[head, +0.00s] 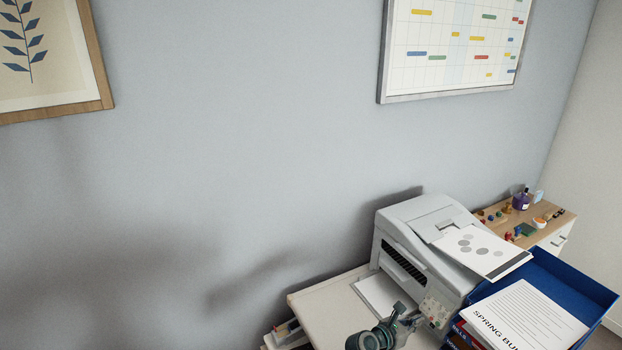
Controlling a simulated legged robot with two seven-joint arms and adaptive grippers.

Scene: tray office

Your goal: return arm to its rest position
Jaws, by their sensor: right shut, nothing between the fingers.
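My right gripper (401,318) shows at the bottom edge of the head view, dark grey with teal parts. It is shut with nothing between its fingers. It is in front of the white printer (408,236), near the printer's lower left and over the pale table top (325,303). I cannot tell whether it touches anything. Most of my right arm is below the picture. My left gripper is not in the picture.
A blue tray (572,281) with a stack of printed papers (530,318) stands at the lower right. A wooden desk (556,222) with small items is behind. A framed plant picture (101,75) and a calendar board (455,50) hang on the wall.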

